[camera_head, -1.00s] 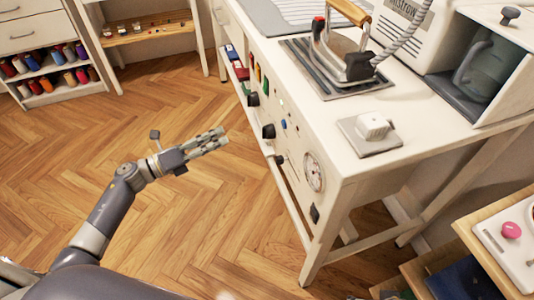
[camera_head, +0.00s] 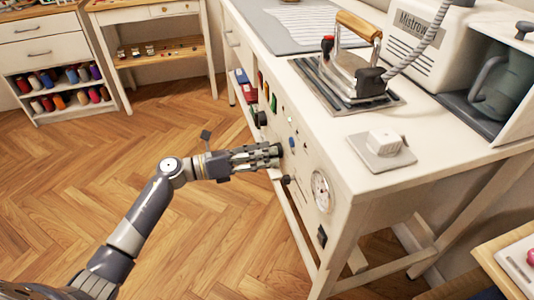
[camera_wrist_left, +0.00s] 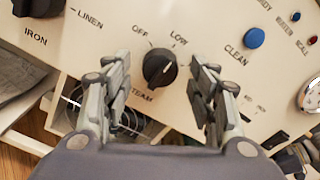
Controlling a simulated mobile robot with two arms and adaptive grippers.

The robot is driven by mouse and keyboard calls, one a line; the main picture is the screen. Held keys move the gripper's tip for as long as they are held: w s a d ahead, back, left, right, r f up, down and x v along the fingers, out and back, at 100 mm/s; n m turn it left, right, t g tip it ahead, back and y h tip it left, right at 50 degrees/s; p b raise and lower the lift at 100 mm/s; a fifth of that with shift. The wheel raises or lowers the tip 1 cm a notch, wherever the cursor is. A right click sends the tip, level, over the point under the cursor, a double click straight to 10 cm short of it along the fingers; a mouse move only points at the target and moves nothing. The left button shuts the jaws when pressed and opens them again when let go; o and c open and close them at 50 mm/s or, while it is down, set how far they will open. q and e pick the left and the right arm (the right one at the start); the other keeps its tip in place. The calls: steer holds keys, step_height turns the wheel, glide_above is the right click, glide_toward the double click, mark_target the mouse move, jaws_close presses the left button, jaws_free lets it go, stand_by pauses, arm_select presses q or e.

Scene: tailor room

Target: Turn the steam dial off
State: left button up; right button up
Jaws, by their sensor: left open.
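The black steam dial (camera_wrist_left: 160,69) is on the pale front panel of the ironing station, between OFF and LOW labels on its upper side. Its white pointer mark leans up and to the right, towards the LOW side. In the head view the dial (camera_head: 277,150) is at the fingertips and partly hidden by them. My left gripper (camera_head: 268,156) is open and faces the panel. In the left wrist view its fingers stand on either side of the dial, with gaps between them and it. My right gripper is not in view.
The black iron dial (camera_wrist_left: 38,5) is left of the steam dial, and a blue CLEAN button (camera_wrist_left: 254,38) is right of it. A gauge (camera_head: 321,191) and a black switch (camera_head: 322,236) are lower on the panel. An iron (camera_head: 350,65) stands on top. The floor is clear.

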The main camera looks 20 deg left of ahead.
arm_select(q)
steer(key=shift+w+d, duration=0.25)
steer(key=shift+d, duration=0.15)
steer(key=shift+c, duration=0.6)
steer(key=c, duration=1)
steer(key=shift+o, duration=0.2)
